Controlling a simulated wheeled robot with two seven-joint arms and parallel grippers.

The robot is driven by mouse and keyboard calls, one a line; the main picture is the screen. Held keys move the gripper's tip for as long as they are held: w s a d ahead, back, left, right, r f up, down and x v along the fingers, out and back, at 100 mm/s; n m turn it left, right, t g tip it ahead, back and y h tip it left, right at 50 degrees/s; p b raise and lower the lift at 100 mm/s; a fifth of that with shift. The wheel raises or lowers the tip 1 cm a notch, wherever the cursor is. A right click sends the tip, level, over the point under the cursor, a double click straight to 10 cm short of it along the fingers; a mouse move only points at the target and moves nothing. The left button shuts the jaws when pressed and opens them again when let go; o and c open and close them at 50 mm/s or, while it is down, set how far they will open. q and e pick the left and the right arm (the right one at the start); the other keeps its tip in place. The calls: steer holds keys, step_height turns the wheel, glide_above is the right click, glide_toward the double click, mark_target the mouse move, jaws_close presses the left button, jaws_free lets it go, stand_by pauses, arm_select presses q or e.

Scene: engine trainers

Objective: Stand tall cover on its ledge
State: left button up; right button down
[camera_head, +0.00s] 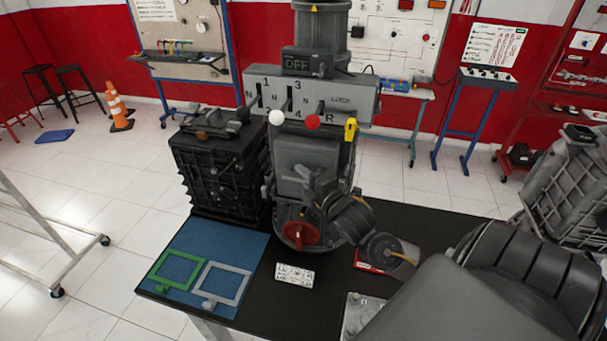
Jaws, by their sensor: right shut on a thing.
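A grey rectangular plate (298,165), which I take for the tall cover, stands upright against the front of the grey gear-shift trainer (300,88). My right gripper (314,193) reaches in from the right and is shut at the lower right part of this plate. The gripper and wrist hide part of the grip and the plate's lower right edge. I cannot make out the ledge clearly behind them. My left gripper is not in view.
A red knob (299,234) sits just below the gripper. A blue mat (224,240) holds a green frame (177,268) and a grey frame (222,283). A black ribbed block (215,170) stands left of the trainer. A white label card (294,273) lies in front.

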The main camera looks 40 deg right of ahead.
steer(key=shift+r, duration=0.1)
steer(key=c, duration=1.4)
jaws_free()
steer(key=shift+s+f, duration=0.1)
steer(key=shift+f, duration=0.1)
steer(key=s+a+b, duration=0.1)
steer(key=s, duration=0.9)
steer(key=shift+s+r, duration=0.15)
steer(key=shift+s, duration=0.2)
